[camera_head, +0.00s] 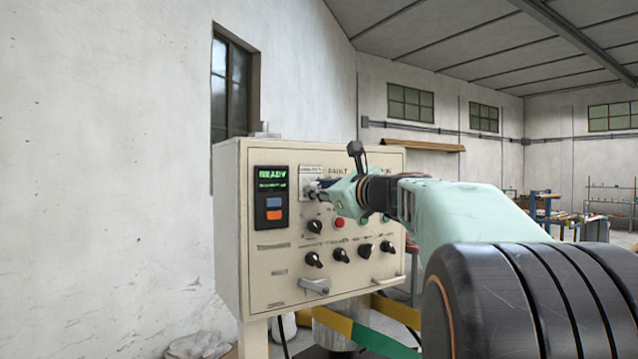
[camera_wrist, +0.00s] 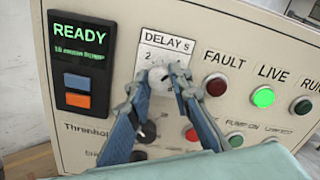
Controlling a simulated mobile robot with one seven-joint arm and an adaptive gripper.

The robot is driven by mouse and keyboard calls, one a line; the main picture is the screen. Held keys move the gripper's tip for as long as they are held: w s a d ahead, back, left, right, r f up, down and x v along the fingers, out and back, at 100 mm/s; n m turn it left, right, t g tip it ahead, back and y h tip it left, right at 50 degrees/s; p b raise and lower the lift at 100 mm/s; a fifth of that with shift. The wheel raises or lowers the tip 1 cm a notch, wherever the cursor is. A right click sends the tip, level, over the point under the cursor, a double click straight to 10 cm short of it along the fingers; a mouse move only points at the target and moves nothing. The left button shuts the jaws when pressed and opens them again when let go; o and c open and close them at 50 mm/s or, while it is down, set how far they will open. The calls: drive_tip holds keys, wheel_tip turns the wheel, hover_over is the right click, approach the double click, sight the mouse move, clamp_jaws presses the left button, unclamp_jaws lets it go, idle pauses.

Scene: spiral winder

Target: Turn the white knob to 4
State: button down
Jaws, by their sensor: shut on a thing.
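The white knob (camera_wrist: 160,78) sits on the scale plate (camera_wrist: 166,42) marked "DELAY S" in the wrist view. A "2" shows to the left of the knob; other numbers are partly covered or too small to read. I cannot tell where the knob points. My gripper (camera_wrist: 161,74) has its two fingers closed on the knob from both sides. In the head view my gripper (camera_head: 318,190) reaches the beige control panel (camera_head: 262,278) at the same plate, and hides the knob there.
A screen reading "READY" (camera_wrist: 78,38) with a blue and an orange button is left of the knob. FAULT (camera_wrist: 216,86) and lit green LIVE (camera_wrist: 263,97) lamps are to the right. A red button (camera_head: 339,223) and several black knobs (camera_head: 339,254) are below.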

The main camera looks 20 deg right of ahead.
drive_tip(key=shift+m+p, duration=0.3)
drive_tip(key=shift+m, duration=0.7)
drive_tip(key=c, duration=1.7)
unclamp_jaws()
drive_tip(key=shift+c, duration=0.2)
drive_tip(key=s+d, duration=0.1)
drive_tip(key=s, duration=0.6)
drive_tip(key=shift+s+d, duration=0.2)
